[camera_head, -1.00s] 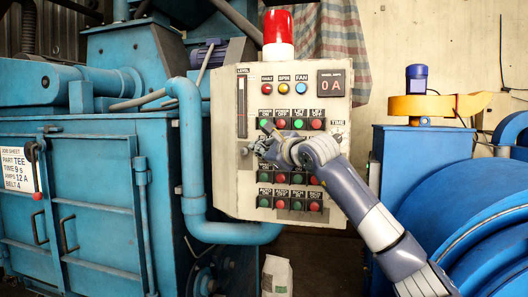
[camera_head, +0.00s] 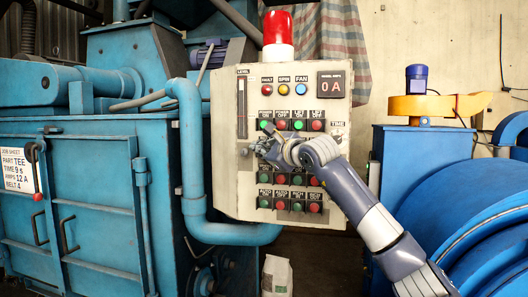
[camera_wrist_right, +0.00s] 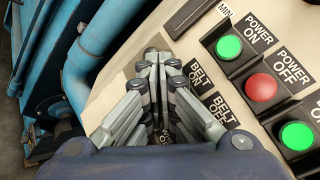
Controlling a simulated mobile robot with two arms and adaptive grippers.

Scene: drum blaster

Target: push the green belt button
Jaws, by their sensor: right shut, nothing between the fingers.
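The control panel (camera_head: 227,180) is a pale box with rows of green and red buttons. My right gripper (camera_head: 262,140) is in front of its left side, below the top button row. In the right wrist view the gripper (camera_wrist_right: 161,64) has its fingers together and empty, pointing at the panel. The BELT ON label (camera_wrist_right: 199,79) and BELT OFF label (camera_wrist_right: 222,110) show just right of the fingers. The green belt button itself is hidden behind the fingers. Whether they touch it, I cannot tell. My left gripper is not in view.
In the right wrist view, the green POWER ON button (camera_wrist_right: 229,47) and red POWER OFF button (camera_wrist_right: 261,87) are close on the right. A blue pipe (camera_head: 189,150) runs along the panel's left side. A red beacon (camera_head: 278,28) tops the panel. A display (camera_head: 331,86) reads 0 A.

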